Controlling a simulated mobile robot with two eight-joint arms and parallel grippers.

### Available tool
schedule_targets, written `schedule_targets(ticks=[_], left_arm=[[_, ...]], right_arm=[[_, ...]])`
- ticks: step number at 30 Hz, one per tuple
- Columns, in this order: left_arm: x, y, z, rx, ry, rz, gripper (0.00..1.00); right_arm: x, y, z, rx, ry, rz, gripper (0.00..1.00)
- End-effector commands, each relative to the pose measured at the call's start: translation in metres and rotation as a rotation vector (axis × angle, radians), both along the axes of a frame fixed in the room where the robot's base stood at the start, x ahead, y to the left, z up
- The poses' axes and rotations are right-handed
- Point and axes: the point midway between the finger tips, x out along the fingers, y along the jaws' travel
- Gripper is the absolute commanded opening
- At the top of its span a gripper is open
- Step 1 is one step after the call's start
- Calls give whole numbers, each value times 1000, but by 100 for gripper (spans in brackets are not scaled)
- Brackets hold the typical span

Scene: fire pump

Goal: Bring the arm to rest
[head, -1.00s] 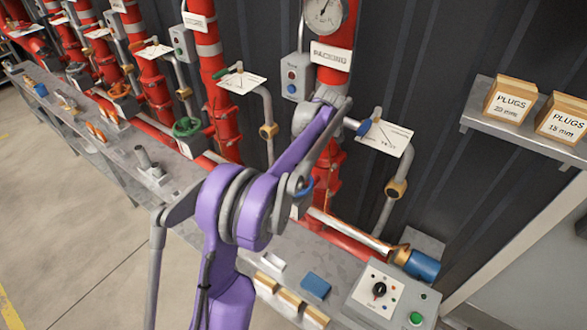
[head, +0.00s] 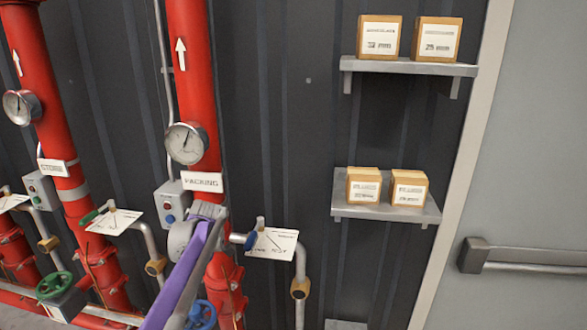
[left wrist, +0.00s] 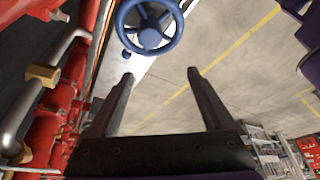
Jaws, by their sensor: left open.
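My left gripper (left wrist: 161,76) is open in the left wrist view, with two dark fingers apart and only floor between them. A blue handwheel (left wrist: 148,39) lies beyond the fingertips, apart from them. In the head view my purple left arm rises from the bottom, its grey wrist end in front of the red pipe (head: 188,90) below the PACKING sign (head: 202,181). The fingertips cannot be made out there. A blue handwheel (head: 201,315) shows low beside the arm. My right gripper is in neither view.
A lever valve with a white tag (head: 272,243) stands right of the wrist. A pressure gauge (head: 186,143) and a grey switch box (head: 172,203) are close by. Two wall shelves (head: 408,66) (head: 385,211) hold boxes. A grey door (head: 535,160) is at right.

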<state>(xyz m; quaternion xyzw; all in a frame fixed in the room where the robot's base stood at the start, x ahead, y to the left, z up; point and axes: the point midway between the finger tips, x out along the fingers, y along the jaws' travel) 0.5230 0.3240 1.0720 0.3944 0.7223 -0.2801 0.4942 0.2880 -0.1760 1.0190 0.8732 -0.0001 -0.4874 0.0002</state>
Motion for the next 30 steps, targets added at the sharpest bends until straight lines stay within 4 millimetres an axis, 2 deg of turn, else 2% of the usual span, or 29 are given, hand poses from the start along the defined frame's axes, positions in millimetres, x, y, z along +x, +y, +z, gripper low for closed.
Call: schedule_targets(ticks=[6, 13, 17, 21, 24, 30], left_arm=[[-46, -37, 18, -99, -36, -448, 86], [-110, -80, 17, -129, -90, -1036, 86], [-149, -102, 6, -92, -117, -1360, 86], [-188, -123, -14, -10, -137, -1687, 86], [-210, -134, -29, 63, -141, -1876, 86], [-233, -146, -50, 174, -134, -2090, 86]], right_arm=[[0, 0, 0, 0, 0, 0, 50], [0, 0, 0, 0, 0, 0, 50], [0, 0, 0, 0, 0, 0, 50], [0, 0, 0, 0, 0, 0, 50], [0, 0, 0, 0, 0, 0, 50], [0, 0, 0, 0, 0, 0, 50]])
